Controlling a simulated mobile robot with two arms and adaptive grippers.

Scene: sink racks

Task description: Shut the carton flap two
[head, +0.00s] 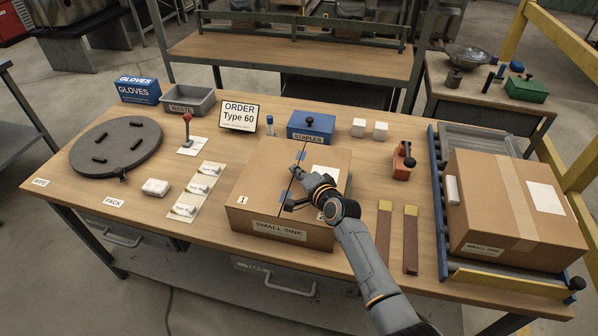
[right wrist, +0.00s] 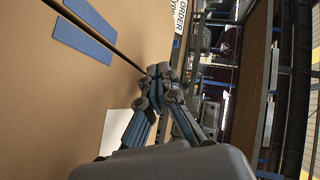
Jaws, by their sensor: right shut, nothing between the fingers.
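The brown SMALL SINK carton (head: 280,231) stands mid-table in the head view. Its left flap, marked 1 (head: 258,188), and its right flap, flap two (head: 337,158), both look folded down, with a narrow dark seam between them. My right gripper (head: 297,172) is shut and empty over flap two, close to the seam, and hides part of that flap. In the right wrist view its fingertips (right wrist: 160,72) show beside the seam, with blue strips (right wrist: 84,38) and a white label (right wrist: 116,130) on the cardboard. Whether they touch the cardboard is unclear. My left gripper is out of view.
A blue STAPLES box (head: 311,128) stands behind the carton. An orange-and-black tool (head: 402,161) and two brown strips (head: 410,240) lie to its right. A taped carton (head: 510,205) sits on the right-hand rollers. White cards (head: 199,190) lie to the left.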

